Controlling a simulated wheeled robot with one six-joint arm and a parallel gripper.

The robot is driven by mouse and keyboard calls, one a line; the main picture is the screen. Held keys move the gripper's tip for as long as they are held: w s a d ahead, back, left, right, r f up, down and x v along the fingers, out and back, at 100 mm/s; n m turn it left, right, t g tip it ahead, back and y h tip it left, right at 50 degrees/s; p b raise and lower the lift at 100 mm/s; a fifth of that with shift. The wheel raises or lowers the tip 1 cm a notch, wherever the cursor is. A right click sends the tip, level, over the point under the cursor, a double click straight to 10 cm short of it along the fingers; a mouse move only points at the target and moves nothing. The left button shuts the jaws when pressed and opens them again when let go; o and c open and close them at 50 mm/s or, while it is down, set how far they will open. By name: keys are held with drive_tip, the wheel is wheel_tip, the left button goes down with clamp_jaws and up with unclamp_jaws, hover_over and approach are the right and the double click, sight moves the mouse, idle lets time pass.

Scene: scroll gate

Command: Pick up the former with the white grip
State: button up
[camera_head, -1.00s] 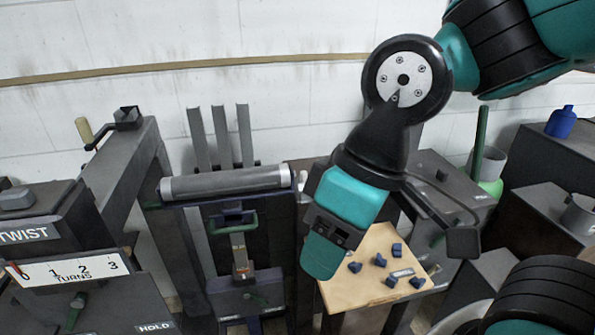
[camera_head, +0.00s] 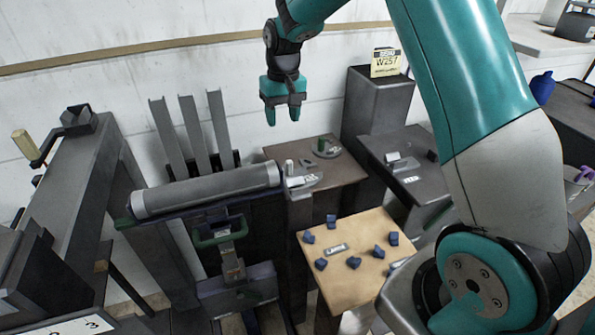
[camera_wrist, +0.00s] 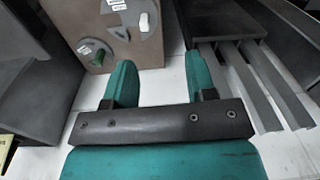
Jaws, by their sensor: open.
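The former with the white grip (camera_head: 304,181) is a flat grey plate with a short upright white peg, on the left front part of the brown stand (camera_head: 340,174). In the wrist view, this former (camera_wrist: 128,17) and its white grip (camera_wrist: 144,22) show at the top. A second former with a green grip (camera_head: 328,152) lies behind it, and it also shows in the wrist view (camera_wrist: 84,50). My gripper (camera_head: 283,116) is open and empty, above and behind the stand near the wall. In the wrist view its two teal fingers (camera_wrist: 160,82) are spread, apart from both formers.
A grey roller (camera_head: 205,190) on a frame stands left of the stand, with upright slats (camera_head: 192,130) behind. A light board (camera_head: 340,285) with several blue pieces lies in front. A tall dark box (camera_head: 375,110) with a yellow sign (camera_head: 385,62) stands at right.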

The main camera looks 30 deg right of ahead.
sight(289, 162)
drive_tip(key=shift+m, duration=0.6)
drive_tip(key=w+d+f+p, duration=0.1)
drive_tip(key=f, duration=0.3)
drive_tip(key=d+f, duration=0.1)
drive_tip(key=f, duration=0.4)
drive_tip(key=w+d+f+p, duration=0.1)
drive_tip(key=f, duration=0.4)
drive_tip(key=shift+w+d+f+p, duration=0.25)
drive_tip(key=shift+w+d+p, duration=0.05)
drive_tip(key=shift+p, duration=0.05)
drive_tip(key=shift+w+f+p, duration=0.2)
drive_tip(key=shift+f+p, duration=0.35)
drive_tip(key=shift+f, duration=0.9)
drive_tip(key=shift+w+f+p, duration=0.15)
drive_tip(key=shift+f+p, duration=0.35)
drive_tip(key=shift+f, duration=0.95)
clamp_jaws()
drive_tip(key=shift+w+r, duration=0.1)
